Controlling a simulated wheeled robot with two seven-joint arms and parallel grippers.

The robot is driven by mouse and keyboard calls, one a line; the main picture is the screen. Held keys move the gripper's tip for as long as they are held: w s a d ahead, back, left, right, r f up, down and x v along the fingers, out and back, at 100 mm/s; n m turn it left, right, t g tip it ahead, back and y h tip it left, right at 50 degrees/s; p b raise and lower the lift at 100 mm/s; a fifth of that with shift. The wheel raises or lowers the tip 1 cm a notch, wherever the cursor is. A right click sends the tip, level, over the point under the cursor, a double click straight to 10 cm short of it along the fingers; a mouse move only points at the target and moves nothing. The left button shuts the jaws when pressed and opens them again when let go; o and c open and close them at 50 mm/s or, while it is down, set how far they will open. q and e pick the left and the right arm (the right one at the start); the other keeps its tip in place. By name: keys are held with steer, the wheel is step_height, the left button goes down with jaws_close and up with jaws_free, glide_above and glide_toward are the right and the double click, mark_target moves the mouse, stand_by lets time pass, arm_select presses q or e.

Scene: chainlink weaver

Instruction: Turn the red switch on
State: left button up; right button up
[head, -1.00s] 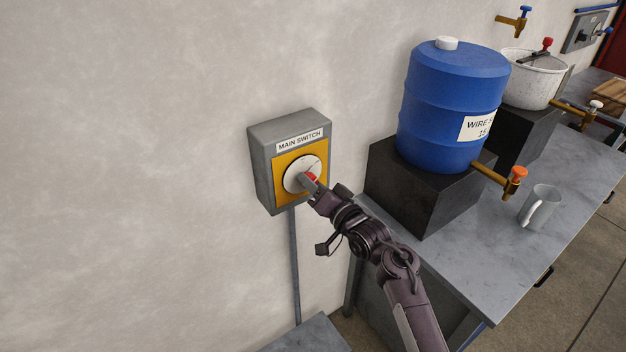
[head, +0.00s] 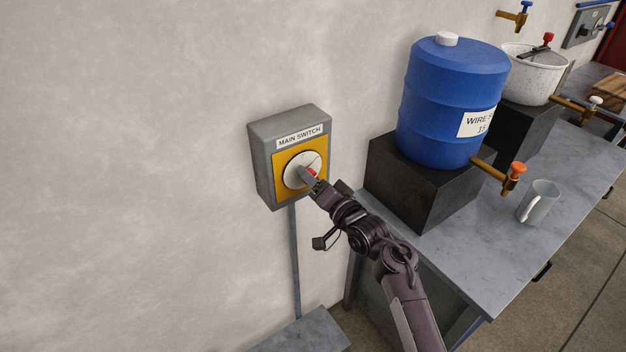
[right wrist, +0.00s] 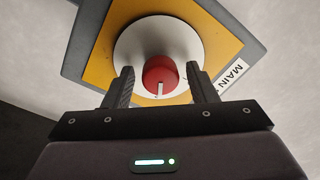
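The red switch knob (head: 313,172) sits on a white dial (head: 290,176) with a yellow plate (head: 281,196). It is on the front of a grey wall box labelled MAIN SWITCH (head: 262,165). My right gripper (head: 311,174) is at the dial and partly hides the knob in the head view. In the right wrist view, the red knob (right wrist: 160,73), with a pale mark on it, lies between the two fingertips (right wrist: 164,78). The fingers are apart, with a visible gap on each side of the knob. My left gripper is out of view.
A grey conduit (head: 295,260) runs down from the box. The wall left of the box is bare.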

steer(key=shift+o, duration=0.2)
steer(key=b+v, duration=0.2)
steer(key=v, duration=0.5)
steer(key=shift+s+d, duration=0.25)
steer(key=shift+s, duration=0.1)
